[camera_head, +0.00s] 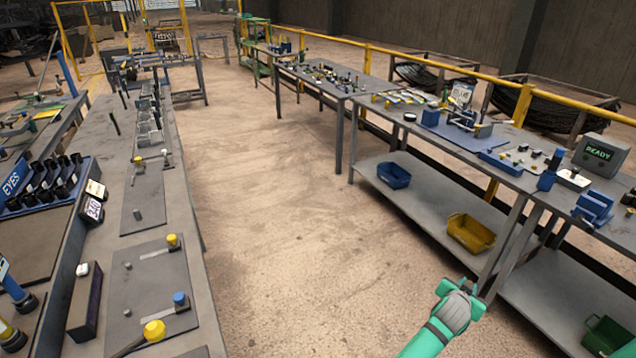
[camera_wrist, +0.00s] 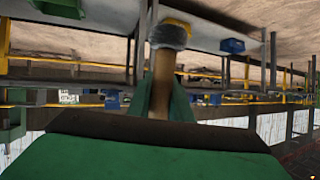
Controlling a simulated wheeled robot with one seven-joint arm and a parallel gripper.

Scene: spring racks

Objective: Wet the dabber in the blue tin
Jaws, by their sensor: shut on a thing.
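My gripper (camera_head: 463,288) is at the lower right of the head view, over the aisle floor in front of the right-hand bench. In the wrist view my gripper (camera_wrist: 165,108) is shut on the dabber's tan handle. The dabber (camera_wrist: 164,75) has a fuzzy grey head that points away from the jaws and touches nothing that I can make out. In the head view I cannot make out the dabber clearly. I cannot single out the blue tin for certain; a small blue-topped item (camera_head: 180,299) stands on the left bench, and blue holders (camera_head: 593,207) stand on the right one.
The right bench (camera_head: 440,130) carries several tools and a READY screen (camera_head: 600,152). Its lower shelf holds a blue bin (camera_head: 394,175), a yellow bin (camera_head: 471,233) and a green bin (camera_head: 606,335). The left bench (camera_head: 100,230) carries plates and racks. The floor between (camera_head: 270,220) is clear.

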